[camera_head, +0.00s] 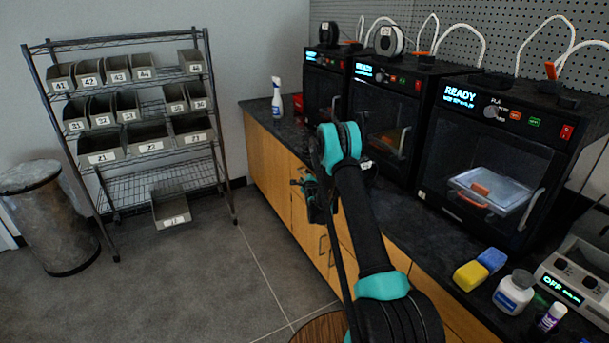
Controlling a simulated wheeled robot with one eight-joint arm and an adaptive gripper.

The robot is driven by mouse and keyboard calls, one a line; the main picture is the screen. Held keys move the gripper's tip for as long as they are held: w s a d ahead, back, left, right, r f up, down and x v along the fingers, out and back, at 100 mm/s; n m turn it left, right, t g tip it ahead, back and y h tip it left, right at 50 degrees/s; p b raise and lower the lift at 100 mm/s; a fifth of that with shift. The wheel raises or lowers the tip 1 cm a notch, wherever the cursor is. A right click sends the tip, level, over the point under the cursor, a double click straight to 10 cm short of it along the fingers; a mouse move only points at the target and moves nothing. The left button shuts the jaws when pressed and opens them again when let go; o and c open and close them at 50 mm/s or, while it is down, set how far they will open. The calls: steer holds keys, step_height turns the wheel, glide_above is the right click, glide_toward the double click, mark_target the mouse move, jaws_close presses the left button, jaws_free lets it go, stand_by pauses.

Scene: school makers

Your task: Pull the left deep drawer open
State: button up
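The wooden cabinet under the dark counter has several light-brown fronts (270,168). Two dark bar handles show low on it, one at a front (322,246) just below my gripper in the picture. Which front is the left deep drawer I cannot tell, as my arm covers part of the cabinet. All visible fronts look shut. My gripper (316,207) is dark with teal parts and hangs in front of the cabinet, below the counter edge. Its fingers are small and dark, so I cannot tell whether they are open or touch anything.
Several 3D printers (490,150) stand on the counter (395,208), with a spray bottle (277,97) at its far end. Sponges (470,275) and a white bottle (513,292) sit at lower right. A wire shelf (150,188) with grey bins stands left.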

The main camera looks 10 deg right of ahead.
steer(key=shift+w, duration=0.2)
jaws_close()
stand_by(0.4)
